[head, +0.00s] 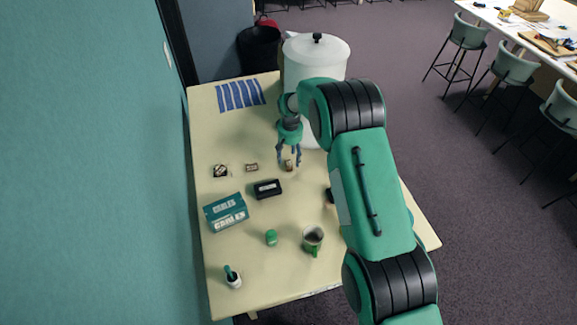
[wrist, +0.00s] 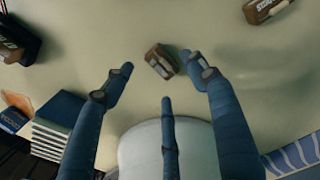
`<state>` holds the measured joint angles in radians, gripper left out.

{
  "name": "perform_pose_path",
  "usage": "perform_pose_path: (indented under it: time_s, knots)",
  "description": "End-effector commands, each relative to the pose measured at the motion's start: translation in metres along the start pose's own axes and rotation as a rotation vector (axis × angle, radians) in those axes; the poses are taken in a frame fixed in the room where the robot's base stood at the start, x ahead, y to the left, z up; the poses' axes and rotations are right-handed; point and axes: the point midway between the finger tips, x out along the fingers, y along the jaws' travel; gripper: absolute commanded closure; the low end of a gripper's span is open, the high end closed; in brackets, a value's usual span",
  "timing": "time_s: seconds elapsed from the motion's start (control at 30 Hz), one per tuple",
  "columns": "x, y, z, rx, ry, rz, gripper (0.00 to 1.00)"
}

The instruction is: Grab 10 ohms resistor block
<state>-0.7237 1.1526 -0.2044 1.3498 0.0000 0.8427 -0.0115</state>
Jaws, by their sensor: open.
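A small brown block (head: 289,166) stands on the table below my gripper (head: 289,155). In the wrist view the block (wrist: 158,64) lies between the tips of the open fingers, with a pale patch on one face; I cannot read its value. No finger clearly grips it. A second small brown block (head: 251,167) lies to the left and shows at the top right of the wrist view (wrist: 266,9) with a white label too blurred to read. A third, dark block (head: 220,171) lies farther left.
A white cylinder (head: 316,62) stands close behind my gripper. Blue strips (head: 240,94) lie at the back left. Nearer are a black box (head: 267,189), a cables box (head: 225,211), a green jar (head: 271,238), and a mug (head: 312,239). Stacked books (wrist: 58,122) show in the wrist view.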

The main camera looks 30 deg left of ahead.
Motion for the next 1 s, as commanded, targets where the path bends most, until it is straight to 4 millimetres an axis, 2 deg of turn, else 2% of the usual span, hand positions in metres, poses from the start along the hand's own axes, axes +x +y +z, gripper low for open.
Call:
perform_pose_path:
  time_s: [0.2, 0.4, 1.0]
  knots:
    - [0.022, 0.000, 0.003, 0.000, -0.002, 0.000, 0.43]
    - [0.035, 0.000, 0.003, 0.000, -0.002, 0.000, 0.43]
    - [0.036, 0.000, 0.003, 0.000, -0.001, 0.000, 0.43]
